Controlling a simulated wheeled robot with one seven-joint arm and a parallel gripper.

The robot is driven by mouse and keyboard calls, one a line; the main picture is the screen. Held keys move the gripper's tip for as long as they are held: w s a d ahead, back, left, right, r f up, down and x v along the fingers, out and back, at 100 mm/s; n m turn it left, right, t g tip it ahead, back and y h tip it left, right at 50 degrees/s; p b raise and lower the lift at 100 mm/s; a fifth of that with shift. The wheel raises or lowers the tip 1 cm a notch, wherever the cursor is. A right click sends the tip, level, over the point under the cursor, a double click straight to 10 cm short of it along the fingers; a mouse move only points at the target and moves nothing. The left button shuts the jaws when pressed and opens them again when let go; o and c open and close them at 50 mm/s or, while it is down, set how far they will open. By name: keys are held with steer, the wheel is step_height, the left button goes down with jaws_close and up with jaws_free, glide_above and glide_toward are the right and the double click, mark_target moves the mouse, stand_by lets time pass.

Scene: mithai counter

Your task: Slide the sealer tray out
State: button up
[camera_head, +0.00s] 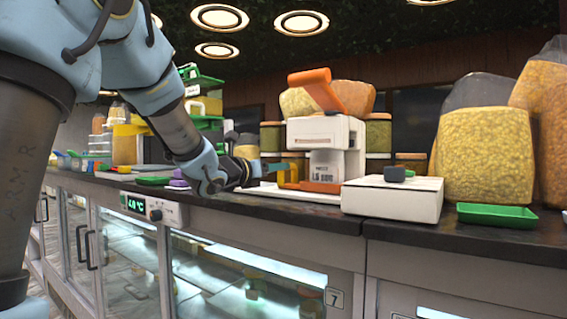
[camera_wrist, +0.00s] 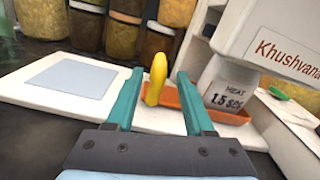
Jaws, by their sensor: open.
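The sealer (camera_head: 325,135) is a white machine with a raised orange lever, standing on the counter. Its orange tray (camera_wrist: 238,117) lies low on the white base, beside the block marked "HEAT 1.5 sec"; part of it is hidden by that block and by my right finger. An upright yellow handle (camera_wrist: 156,78) stands at the tray's left end. My gripper (camera_wrist: 158,76) is open, with its teal fingers on either side of the handle and a gap on each side. In the head view my gripper (camera_head: 272,168) is just left of the sealer, low over the counter.
A white box with a dark knob (camera_head: 392,200) stands right of the sealer, close to the counter's front edge. A green tray (camera_head: 497,215) and large snack bags (camera_head: 485,140) are farther right. Filled jars (camera_wrist: 88,25) line the back. A pale blue sheet (camera_wrist: 72,78) lies on the white base.

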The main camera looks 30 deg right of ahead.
steer(key=shift+p+x, duration=0.75)
steer(key=shift+x, duration=1.6)
jaws_close()
steer(key=shift+s, duration=0.1)
